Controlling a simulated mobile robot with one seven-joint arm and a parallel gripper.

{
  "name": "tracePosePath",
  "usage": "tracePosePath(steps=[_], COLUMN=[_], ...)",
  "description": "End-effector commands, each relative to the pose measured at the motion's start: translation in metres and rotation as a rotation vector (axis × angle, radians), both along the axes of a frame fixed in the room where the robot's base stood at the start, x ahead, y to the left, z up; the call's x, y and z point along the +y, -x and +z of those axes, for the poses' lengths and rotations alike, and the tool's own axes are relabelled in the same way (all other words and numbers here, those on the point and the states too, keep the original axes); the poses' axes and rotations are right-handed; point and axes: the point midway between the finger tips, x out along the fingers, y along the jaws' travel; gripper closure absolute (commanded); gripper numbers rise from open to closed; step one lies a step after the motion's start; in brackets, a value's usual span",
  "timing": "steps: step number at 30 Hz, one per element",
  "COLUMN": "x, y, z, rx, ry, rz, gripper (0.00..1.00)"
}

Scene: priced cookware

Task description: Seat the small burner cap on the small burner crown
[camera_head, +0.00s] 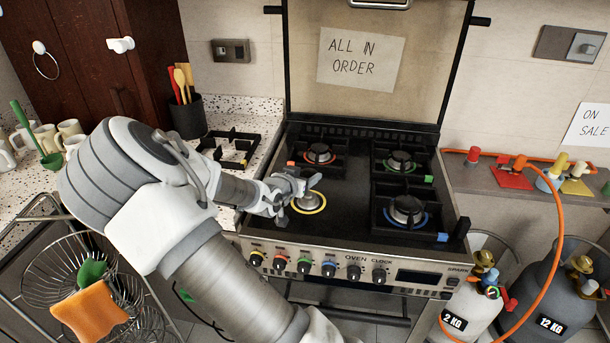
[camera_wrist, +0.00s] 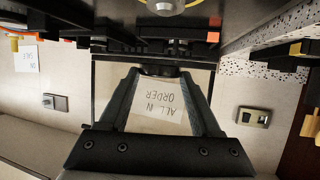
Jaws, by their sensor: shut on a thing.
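The small burner crown (camera_head: 308,202) is silvery with a yellow ring around it, bare at the front left of the black cooktop. It also shows at the top edge of the upside-down wrist view (camera_wrist: 172,4). My gripper (camera_head: 297,184) is low over that burner, just behind and left of the crown in the head view. In the wrist view its fingertips (camera_wrist: 160,71) are closed on a thin dark piece, the small burner cap (camera_wrist: 160,68), seen edge-on. The cap is apart from the crown. In the head view the fingers mostly hide it.
Burners with red (camera_head: 319,153), green (camera_head: 399,161) and blue (camera_head: 406,210) rings have black grates around them. A loose grate (camera_head: 230,148) lies on the left counter. Knobs (camera_head: 305,265) line the stove front. A wire basket (camera_head: 75,275) is at lower left, gas cylinders (camera_head: 560,290) at right.

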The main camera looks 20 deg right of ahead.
Motion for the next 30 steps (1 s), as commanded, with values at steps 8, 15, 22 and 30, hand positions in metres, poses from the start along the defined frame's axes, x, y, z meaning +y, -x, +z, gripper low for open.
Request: tracePosePath(steps=[8,15,22,30], x=[0.000,0.000,0.000,0.000], y=[0.000,0.000,0.000,0.000], z=[0.003,-0.022,-0.042,-0.048], rx=[0.001,0.001,0.000,-0.001], ry=[0.002,0.002,0.001,0.000], rz=[-0.010,-0.012,-0.013,-0.012], gripper=[0.91,0.91,0.91,0.91])
